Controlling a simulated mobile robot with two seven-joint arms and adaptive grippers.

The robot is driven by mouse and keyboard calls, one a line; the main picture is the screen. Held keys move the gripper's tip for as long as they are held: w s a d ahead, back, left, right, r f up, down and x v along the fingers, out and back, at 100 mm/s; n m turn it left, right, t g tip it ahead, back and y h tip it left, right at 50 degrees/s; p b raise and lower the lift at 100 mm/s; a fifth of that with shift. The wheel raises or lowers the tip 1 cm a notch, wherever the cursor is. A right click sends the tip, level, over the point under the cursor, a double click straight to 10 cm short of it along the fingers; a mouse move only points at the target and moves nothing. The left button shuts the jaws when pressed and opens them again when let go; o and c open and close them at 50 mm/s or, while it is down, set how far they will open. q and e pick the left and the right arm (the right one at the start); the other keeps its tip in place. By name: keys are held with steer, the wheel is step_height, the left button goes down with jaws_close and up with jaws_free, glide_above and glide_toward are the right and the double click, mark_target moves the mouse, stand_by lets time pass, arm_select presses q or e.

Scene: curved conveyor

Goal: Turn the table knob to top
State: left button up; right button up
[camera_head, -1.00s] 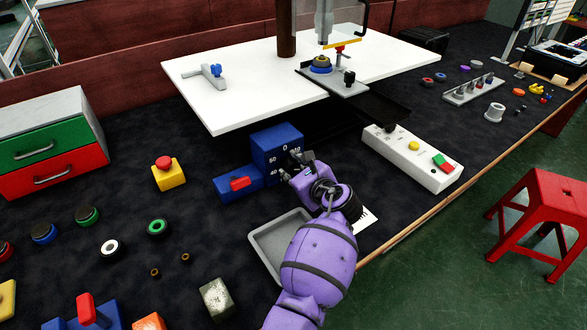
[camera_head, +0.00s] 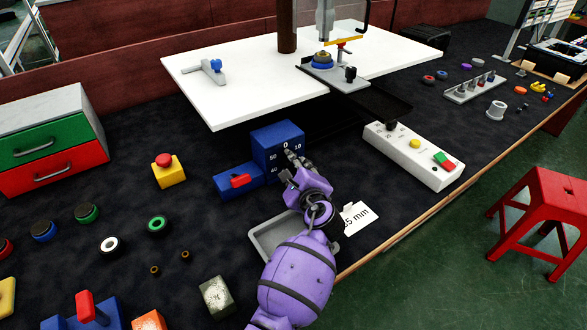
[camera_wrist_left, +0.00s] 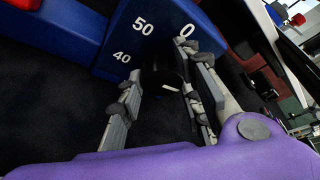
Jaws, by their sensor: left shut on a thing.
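The blue box with the dial (camera_head: 277,145) stands on the dark table in front of the white plate. Its face has white numbers; 50, 40 and 0 show in the left wrist view on the blue face (camera_wrist_left: 112,38). The black knob (camera_wrist_left: 168,85) sits on that face with a short white mark. My left gripper (camera_head: 291,158) is at the face, with one finger on each side of the knob, shut on it; it also shows in the left wrist view (camera_wrist_left: 158,66). The gripper hides most of the knob in the head view. My right gripper is not in view.
A blue block with a red switch (camera_head: 239,181) adjoins the dial box on the left. A grey tray (camera_head: 262,232) and a paper label (camera_head: 358,218) lie near my arm. A white control box (camera_head: 412,156) stands to the right, and a yellow base with a red button (camera_head: 167,170) to the left.

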arm_select(q)
steer(key=shift+s+a+f, duration=0.15)
steer(key=shift+a+f, duration=0.15)
steer(key=shift+f, duration=0.1)
steer(key=o, duration=0.9)
steer(key=shift+c, duration=0.2)
steer(key=shift+o, duration=0.9)
steer(key=shift+r, duration=0.15)
steer(key=shift+s+d+r, duration=0.1)
steer(key=shift+d, duration=0.1)
steer(key=v, duration=1)
steer(key=shift+s, duration=0.25)
steer(key=shift+s+d+r, duration=0.15)
steer(key=shift+s+d, duration=0.1)
steer(key=shift+s, duration=0.25)
steer(key=shift+o, duration=0.3)
